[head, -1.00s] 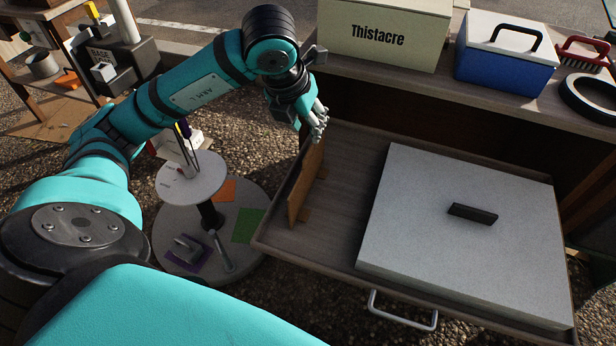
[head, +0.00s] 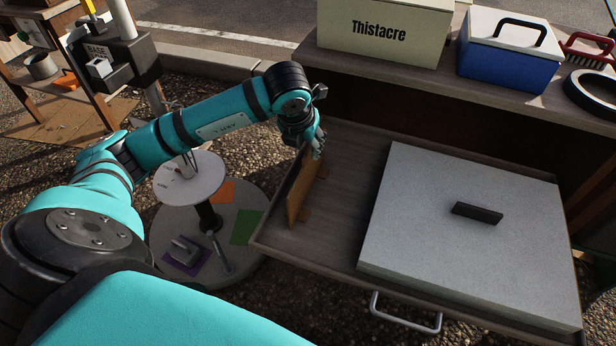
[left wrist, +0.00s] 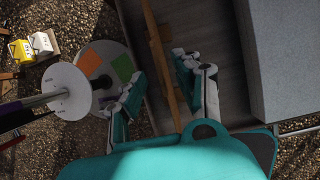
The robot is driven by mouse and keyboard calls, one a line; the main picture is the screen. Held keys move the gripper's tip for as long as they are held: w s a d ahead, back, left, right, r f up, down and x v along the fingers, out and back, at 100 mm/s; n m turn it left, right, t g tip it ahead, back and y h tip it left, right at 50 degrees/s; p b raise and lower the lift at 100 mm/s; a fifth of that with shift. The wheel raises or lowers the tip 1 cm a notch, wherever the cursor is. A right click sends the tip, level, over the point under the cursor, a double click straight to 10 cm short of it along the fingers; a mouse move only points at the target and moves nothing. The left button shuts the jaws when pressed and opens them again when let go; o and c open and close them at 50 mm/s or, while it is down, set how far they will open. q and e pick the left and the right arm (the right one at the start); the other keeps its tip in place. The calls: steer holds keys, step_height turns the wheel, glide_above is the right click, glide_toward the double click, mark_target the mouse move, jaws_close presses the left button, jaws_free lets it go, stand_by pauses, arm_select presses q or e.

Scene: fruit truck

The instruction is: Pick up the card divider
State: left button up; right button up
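The card divider looks to be the thin upright wooden board (head: 302,190) on small feet, standing in the left part of the open drawer (head: 350,185). It also shows in the left wrist view as a narrow brown strip (left wrist: 158,50). My left gripper (head: 317,147) is at the board's far upper end in the head view. In the left wrist view its fingers (left wrist: 160,76) are spread, one on each side of the board, with gaps visible. Whether a finger touches it I cannot tell. My right gripper is not in view.
A white lidded box (head: 470,235) with a dark handle fills the drawer's right part. A round stand (head: 190,178) with coloured cards is left of the drawer. A Thistacre box (head: 385,32) and a blue cooler (head: 508,60) sit on the counter behind.

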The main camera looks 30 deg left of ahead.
mark_target(307, 151)
arm_select(q)
steer(key=x, duration=0.4)
steer(key=shift+s+f+b, duration=0.1)
steer(key=shift+f+b, duration=0.1)
steer(key=shift+b, duration=0.15)
jaws_close()
steer(key=shift+r, duration=0.1)
